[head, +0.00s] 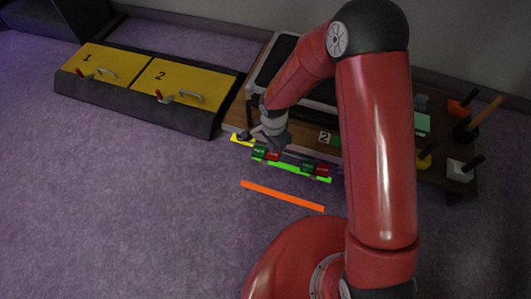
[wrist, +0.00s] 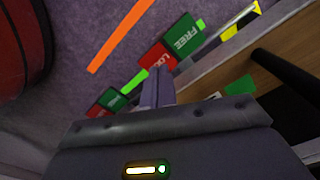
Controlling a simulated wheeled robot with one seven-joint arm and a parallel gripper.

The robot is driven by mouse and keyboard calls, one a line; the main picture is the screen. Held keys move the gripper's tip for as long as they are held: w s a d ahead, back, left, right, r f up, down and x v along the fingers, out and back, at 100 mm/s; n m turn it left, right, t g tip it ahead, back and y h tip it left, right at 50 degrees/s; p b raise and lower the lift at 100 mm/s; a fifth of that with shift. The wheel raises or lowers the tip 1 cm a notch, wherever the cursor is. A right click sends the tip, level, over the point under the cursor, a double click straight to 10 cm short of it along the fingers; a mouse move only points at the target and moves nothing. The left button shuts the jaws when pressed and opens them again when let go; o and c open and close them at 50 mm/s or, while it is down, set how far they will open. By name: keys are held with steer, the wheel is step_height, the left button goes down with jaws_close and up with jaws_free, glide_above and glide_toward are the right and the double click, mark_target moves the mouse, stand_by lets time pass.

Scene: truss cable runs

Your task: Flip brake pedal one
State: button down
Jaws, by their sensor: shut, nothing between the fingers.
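Two brake pedals, each a green and red rocker block, sit along the front edge of the wooden platform. The left one (head: 260,150) has its green half to the left; it shows large in the wrist view (wrist: 182,38), with FREE on green and part of LOCK on red. The right pedal (head: 308,167) shows smaller in the wrist view (wrist: 107,100). My gripper (head: 272,143) is shut and empty, pointing down by the left pedal. In the wrist view its fingertips (wrist: 158,76) overlap the edge of the red half; I cannot tell whether they touch.
A plate marked 2 (head: 324,137) is on the platform (head: 232,118). A green strip (head: 290,169) runs under the pedals, and an orange bar (head: 282,195) lies on the carpet. Yellow panels (head: 98,65) stand left; colored blocks with handles (head: 461,168) are right.

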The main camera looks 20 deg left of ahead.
steer(key=shift+f+b, duration=0.55)
steer(key=shift+f, duration=0.95)
stand_by(0.5)
steer(key=shift+r, duration=0.1)
steer(key=shift+r+p, duration=2)
steer(key=shift+r, duration=1.4)
